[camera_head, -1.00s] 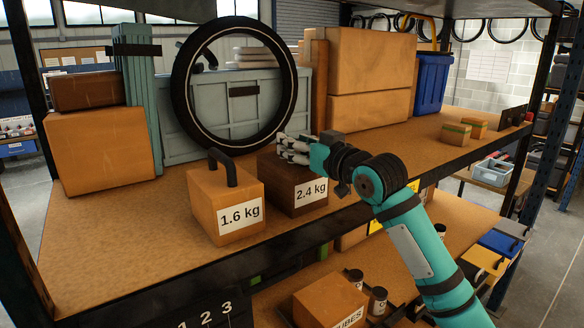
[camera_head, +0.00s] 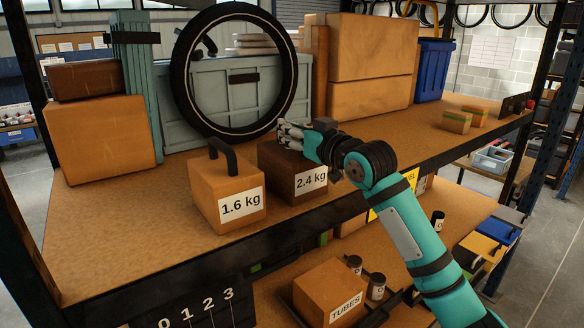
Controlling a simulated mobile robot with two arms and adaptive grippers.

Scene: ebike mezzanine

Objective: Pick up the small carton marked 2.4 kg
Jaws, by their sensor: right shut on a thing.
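The small dark brown carton marked 2.4 kg (camera_head: 291,176) stands on the upper shelf near its front edge, its label facing me. My right gripper (camera_head: 293,133) is at the top of this carton, shut on it; its fingers hide the carton's top and any handle there. The orange-brown carton marked 1.6 kg (camera_head: 226,192), with a black handle on top, stands just to the left. My left gripper is not in view.
A black tyre (camera_head: 177,75) stands behind the cartons, before a grey-green crate (camera_head: 209,100). Large cartons (camera_head: 371,50) and a blue bin (camera_head: 432,70) stand at the back right. The lower shelf holds a TUBES carton (camera_head: 328,290) and small jars. The upper shelf's front left is clear.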

